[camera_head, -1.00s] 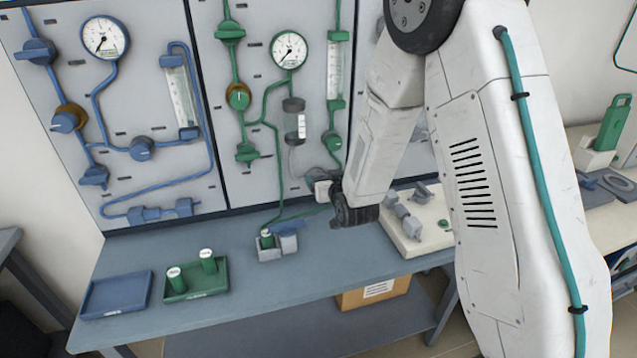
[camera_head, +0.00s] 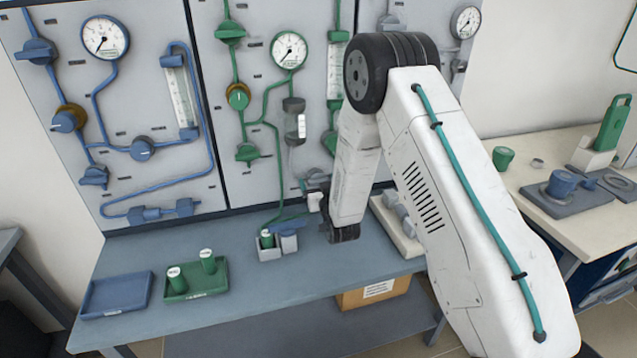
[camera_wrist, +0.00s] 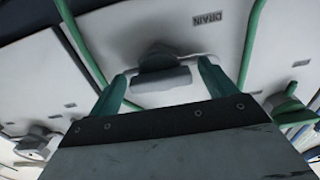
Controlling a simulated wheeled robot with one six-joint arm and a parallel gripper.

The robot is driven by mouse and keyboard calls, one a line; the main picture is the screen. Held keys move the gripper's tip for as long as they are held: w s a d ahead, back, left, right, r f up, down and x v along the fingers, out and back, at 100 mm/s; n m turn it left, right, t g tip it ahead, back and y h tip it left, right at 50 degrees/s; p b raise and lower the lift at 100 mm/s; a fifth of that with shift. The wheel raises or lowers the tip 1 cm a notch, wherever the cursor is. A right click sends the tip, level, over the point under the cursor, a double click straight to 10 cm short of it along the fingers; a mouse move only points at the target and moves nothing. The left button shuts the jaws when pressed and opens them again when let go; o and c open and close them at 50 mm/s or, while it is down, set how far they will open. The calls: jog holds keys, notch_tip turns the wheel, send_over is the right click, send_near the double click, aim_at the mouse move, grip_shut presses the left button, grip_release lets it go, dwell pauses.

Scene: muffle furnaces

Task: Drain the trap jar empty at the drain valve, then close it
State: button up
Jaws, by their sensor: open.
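The trap jar (camera_head: 294,122) hangs on the green panel, a clear cylinder with a grey cap and a white strip on its right side. I cannot tell any liquid level in it. In the wrist view the grey drain valve handle (camera_wrist: 160,82) lies crosswise below the printed DRAIN label. My gripper (camera_wrist: 163,88) is open, with one teal finger on either side of the handle. I cannot tell whether the fingers touch it. In the head view my gripper (camera_head: 310,192) is at the panel, below and right of the jar, partly hidden by my wrist.
A green tray (camera_head: 210,287) with two green-and-white containers and an empty blue tray (camera_head: 118,298) are on the bench at left. A small grey holder (camera_head: 272,252) stands below the panel. Green pipes (camera_wrist: 252,42) run close beside the fingers. The bench front is clear.

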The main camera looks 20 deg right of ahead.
jog(key=shift+w, duration=0.2)
jog(key=c, duration=1)
